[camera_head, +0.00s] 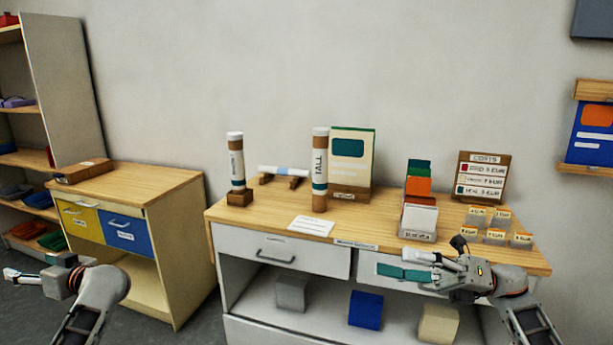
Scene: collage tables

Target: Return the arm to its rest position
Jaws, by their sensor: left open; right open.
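My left gripper (14,275) is at the lower left edge of the head view, open, in front of the shelf and left of the small cabinet. My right gripper (420,271) is at the lower right, open, in front of the main table's front edge and right drawer. A teal strip (403,273) shows at its fingers; I cannot tell whether it is part of the gripper. The main table (265,222) carries a standing white tube (236,160), a taller labelled tube (320,170) and a tube lying on a wooden cradle (283,171).
A green-backed board (353,160), a card holder (418,215), a price board (482,176) and several small tags (495,237) stand on the table. Blocks, one blue (365,308), sit on its lower shelf. A small cabinet (150,184) stands left, with floor between.

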